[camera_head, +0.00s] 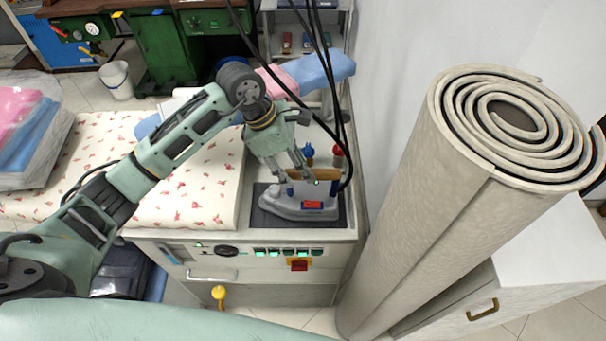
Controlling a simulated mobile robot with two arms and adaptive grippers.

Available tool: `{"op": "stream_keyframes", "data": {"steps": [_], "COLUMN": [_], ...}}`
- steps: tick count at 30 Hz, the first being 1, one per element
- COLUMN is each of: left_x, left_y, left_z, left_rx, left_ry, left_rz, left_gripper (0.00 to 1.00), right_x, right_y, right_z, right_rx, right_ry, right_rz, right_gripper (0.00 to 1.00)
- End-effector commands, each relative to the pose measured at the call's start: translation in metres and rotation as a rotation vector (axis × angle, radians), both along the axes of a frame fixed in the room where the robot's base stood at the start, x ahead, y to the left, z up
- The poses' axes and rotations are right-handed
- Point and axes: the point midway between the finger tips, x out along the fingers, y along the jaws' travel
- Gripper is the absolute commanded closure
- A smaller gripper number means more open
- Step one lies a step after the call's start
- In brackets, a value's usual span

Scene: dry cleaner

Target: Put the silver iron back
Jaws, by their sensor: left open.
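The silver iron (297,207) stands on a dark rest pad (263,218) at the front right corner of the ironing station. It has a brown handle on top and a red label on its side. My left gripper (302,179) is open, with its fingers at the iron's handle from above and the left. I cannot tell whether the fingers touch the handle. My right gripper is not in view.
A padded board with floral cloth (215,180) lies left of the iron. Black cables hang behind it. A large rolled carpet (420,210) stands close on the right. The station's front panel (250,252) has switches. Bagged clothes (25,130) lie far left.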

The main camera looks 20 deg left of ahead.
Motion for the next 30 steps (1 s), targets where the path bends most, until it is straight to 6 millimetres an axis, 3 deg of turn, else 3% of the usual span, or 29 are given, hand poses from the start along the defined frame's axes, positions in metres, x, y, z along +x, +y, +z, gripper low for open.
{"op": "stream_keyframes", "data": {"steps": [6,12,30], "left_x": [-0.004,-0.007,-0.008], "left_y": [0.019,0.028,0.03], "left_z": [0.042,0.067,0.074], "left_rx": [0.002,0.0,0.0], "left_ry": [-0.006,-0.002,0.0], "left_rz": [0.001,0.001,0.0], "left_gripper": [0.6,0.6,0.6], "right_x": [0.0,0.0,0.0], "right_y": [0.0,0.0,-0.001], "right_z": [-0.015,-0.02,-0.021], "right_rx": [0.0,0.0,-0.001], "right_ry": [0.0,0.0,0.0], "right_rz": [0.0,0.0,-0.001], "right_gripper": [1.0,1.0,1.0]}}
